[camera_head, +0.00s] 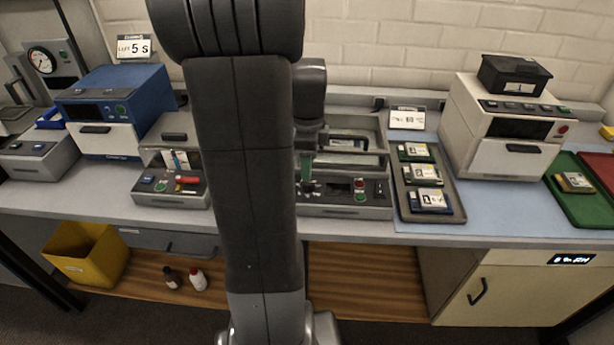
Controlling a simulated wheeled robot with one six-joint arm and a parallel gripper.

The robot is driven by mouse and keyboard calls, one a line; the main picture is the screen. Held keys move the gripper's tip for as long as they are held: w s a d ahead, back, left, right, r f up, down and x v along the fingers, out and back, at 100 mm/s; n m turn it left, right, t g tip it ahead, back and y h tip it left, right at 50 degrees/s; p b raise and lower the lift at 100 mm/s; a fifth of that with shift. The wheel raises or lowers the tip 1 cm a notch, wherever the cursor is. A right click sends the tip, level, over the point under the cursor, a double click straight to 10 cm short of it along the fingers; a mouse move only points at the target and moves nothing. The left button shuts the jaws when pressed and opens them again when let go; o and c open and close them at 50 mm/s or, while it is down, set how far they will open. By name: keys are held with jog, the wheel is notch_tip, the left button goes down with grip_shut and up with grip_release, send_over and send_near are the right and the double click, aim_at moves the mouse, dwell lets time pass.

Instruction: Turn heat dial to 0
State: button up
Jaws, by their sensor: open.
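A grey bench machine (372,211) stands at the middle of the counter, just right of my arm. Its front panel has a small dark display (340,188), a red button (359,183) and a green button (360,197). My gripper (307,178) is open and points down at the left part of this panel, with a green part showing between or behind its fingers. I cannot make out a heat dial or its setting; my arm and gripper cover the panel's left side. I cannot tell whether the gripper touches anything.
A smaller grey device (160,200) with a red handle stands left of my arm. A grey tray (458,212) with several labelled cartridges lies right of the machine. A white machine (495,155) stands farther right. Blue matting between them is partly clear.

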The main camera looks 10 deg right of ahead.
aim_at(308, 185)
jog(key=shift+f, duration=2.65)
jog(key=c, duration=1)
